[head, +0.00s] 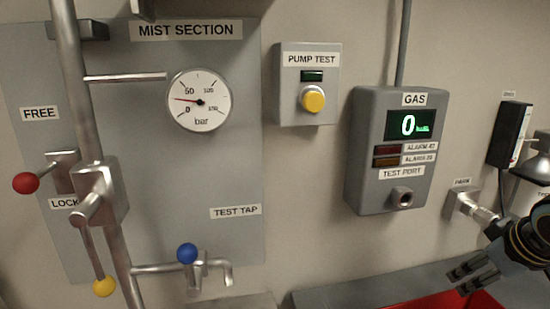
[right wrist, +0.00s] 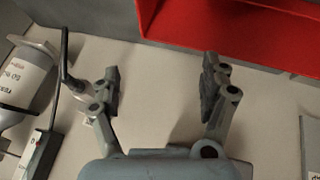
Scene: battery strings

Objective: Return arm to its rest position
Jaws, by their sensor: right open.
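My right gripper (head: 474,277) is at the lower right of the head view, in front of the wall and close to a red tray. The right wrist view shows its two fingers (right wrist: 160,85) spread wide with nothing between them. Behind the fingers is a pale surface. My left gripper is in neither view.
A red tray (head: 437,302) lies below my right gripper; its red wall also shows in the right wrist view (right wrist: 235,30). The gas box (head: 375,199), park fitting (head: 467,203), black device (head: 510,135) and pressure gauge (head: 199,100) are on the wall. A grey cylinder (right wrist: 25,85) is left of the fingers.

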